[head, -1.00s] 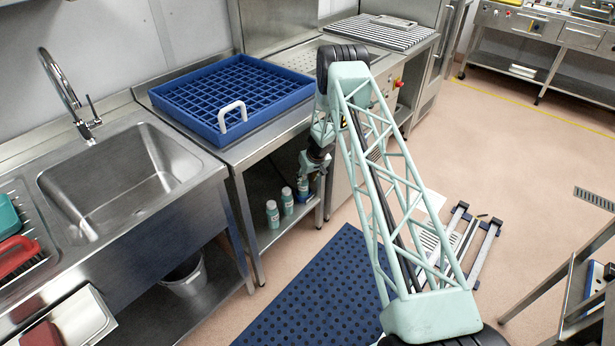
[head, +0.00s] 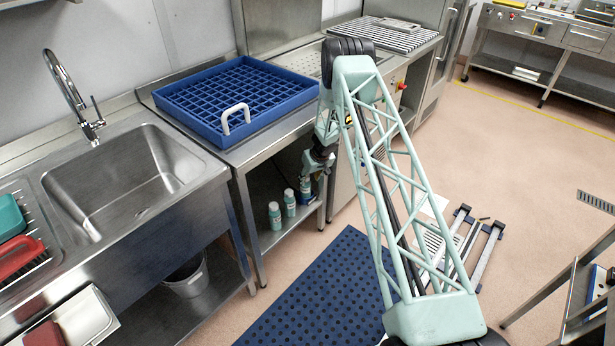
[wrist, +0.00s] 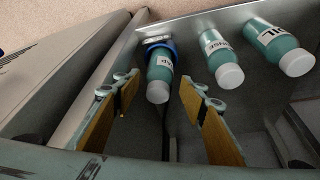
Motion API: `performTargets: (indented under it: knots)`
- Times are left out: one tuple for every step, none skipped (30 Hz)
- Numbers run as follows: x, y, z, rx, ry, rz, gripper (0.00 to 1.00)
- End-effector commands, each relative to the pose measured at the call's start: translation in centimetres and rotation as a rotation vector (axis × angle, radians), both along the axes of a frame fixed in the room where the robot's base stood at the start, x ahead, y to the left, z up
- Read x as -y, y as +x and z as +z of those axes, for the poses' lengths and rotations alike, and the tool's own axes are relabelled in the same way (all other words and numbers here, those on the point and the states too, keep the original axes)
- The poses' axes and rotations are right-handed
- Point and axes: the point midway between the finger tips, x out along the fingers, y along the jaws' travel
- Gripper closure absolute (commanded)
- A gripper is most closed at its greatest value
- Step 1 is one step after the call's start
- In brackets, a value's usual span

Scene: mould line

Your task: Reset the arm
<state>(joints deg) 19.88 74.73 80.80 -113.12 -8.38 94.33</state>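My gripper (wrist: 158,88) is open, its two tan-padded fingers spread apart. In the head view my gripper (head: 309,174) hangs at the front of the lower shelf under the counter, partly hidden by its own wrist. A teal bottle with a white cap (wrist: 159,73) shows in the gap between the fingers in the wrist view, with a blue ring at its far end. Neither finger visibly touches it; I cannot tell its exact depth. Two more teal bottles stand to its right, one labelled partly "NSE" (wrist: 220,55) and another (wrist: 280,45).
The bottles are on the steel shelf (head: 270,236) below the counter. A blue grid rack (head: 190,117) with a white handle sits above. A sink (head: 120,180) is at left. A dark blue mat (head: 310,295) lies on the floor. A steel cart (head: 575,300) stands at right.

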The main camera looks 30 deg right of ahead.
Motion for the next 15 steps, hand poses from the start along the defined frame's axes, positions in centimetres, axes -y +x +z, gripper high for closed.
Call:
performTargets:
  knots:
    - [0.00,0.00,-0.01,0.000,0.000,0.000,0.61]
    - [0.00,0.00,0.00,0.000,0.000,0.000,0.61]
    - [0.00,0.00,0.00,0.000,0.000,0.000,0.61]
    - [0.00,0.00,0.00,0.000,0.000,0.000,0.61]
    - [0.00,0.00,0.00,0.000,0.000,0.000,0.61]
    - [-0.01,0.00,0.00,0.000,0.000,0.000,0.61]
    - [0.00,-0.02,0.01,0.000,0.000,0.001,0.61]
    - [-0.01,-0.02,0.03,0.000,-0.002,0.002,0.61]
    - [-0.01,-0.07,0.08,0.000,-0.004,0.005,0.61]
    - [-0.01,-0.11,0.13,-0.001,-0.007,0.008,0.61]
    - [-0.02,-0.17,0.19,-0.001,-0.010,0.013,0.61]
    - [-0.04,-0.28,0.29,-0.002,-0.015,0.022,0.61]
    - [-0.06,-0.41,0.38,-0.004,-0.020,0.028,0.61]
    - [-0.08,-0.58,0.48,-0.005,-0.027,0.036,0.61]
    - [-0.10,-0.79,0.66,-0.008,-0.038,0.052,0.61]
